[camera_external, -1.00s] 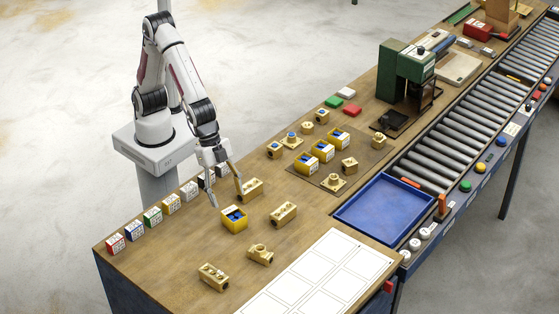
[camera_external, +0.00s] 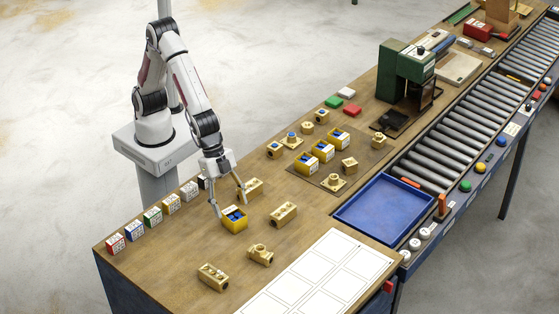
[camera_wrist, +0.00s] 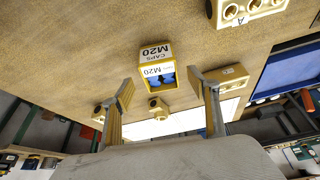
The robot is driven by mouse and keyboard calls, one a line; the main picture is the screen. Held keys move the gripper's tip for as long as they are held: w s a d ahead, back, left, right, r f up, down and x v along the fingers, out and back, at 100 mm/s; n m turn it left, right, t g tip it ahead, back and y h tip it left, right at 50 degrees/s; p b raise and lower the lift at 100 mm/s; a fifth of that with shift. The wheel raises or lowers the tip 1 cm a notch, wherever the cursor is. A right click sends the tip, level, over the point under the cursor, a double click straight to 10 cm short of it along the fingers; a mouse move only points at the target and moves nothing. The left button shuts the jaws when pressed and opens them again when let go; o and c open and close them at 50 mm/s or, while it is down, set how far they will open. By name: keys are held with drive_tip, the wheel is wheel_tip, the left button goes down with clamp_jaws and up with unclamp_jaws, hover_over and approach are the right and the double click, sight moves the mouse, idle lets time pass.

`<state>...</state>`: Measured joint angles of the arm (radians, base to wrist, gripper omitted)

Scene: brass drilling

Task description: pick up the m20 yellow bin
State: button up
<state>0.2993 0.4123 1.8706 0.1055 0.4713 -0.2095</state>
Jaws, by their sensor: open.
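The M20 yellow bin (camera_external: 235,223) holds blue caps and stands upright on the wooden bench. In the wrist view the bin (camera_wrist: 157,68) shows its white label reading "CAPS M20". My gripper (camera_external: 231,203) is open, its two fingers spread low around the bin, one on the left side and one at the back right. In the wrist view my gripper (camera_wrist: 163,92) shows its fingers apart on either side of the bin's line, with nothing between them held. Whether a finger touches the bin I cannot tell.
Brass blocks stand close by: one behind the right finger (camera_external: 254,187), one to the right (camera_external: 284,212), one in front (camera_external: 261,254). A row of labelled boxes (camera_external: 152,217) lines the left edge. A blue tray (camera_external: 385,208) lies to the right. More yellow bins (camera_external: 322,151) stand further back.

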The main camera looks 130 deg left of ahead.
sight(234, 214)
drive_tip(key=shift+x, duration=2)
drive_tip(key=c, duration=1.2)
